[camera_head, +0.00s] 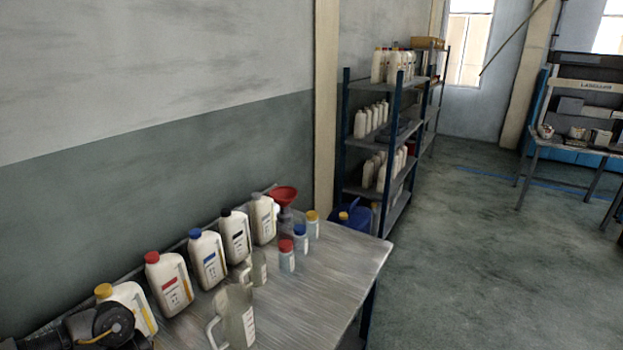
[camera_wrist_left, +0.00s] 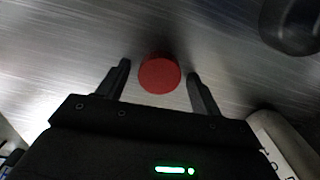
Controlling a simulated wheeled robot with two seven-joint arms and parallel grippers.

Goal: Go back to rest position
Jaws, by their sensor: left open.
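My left gripper (camera_wrist_left: 160,78) shows in the left wrist view, open, with its two dark fingers apart. A round red cap (camera_wrist_left: 160,74) shows between the fingertips against the grey metal table (camera_wrist_left: 60,50). I cannot tell whether it lies loose or is touched by a finger. In the head view part of my left arm is at the bottom left corner, and its fingertips are not clear there. My right gripper is in neither view.
The table (camera_head: 330,262) holds a row of white bottles, including a red-capped bottle (camera_head: 168,284) and a blue-capped bottle (camera_head: 207,259). A clear jug (camera_head: 236,318), small jars and a red funnel (camera_head: 284,195) stand near them.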

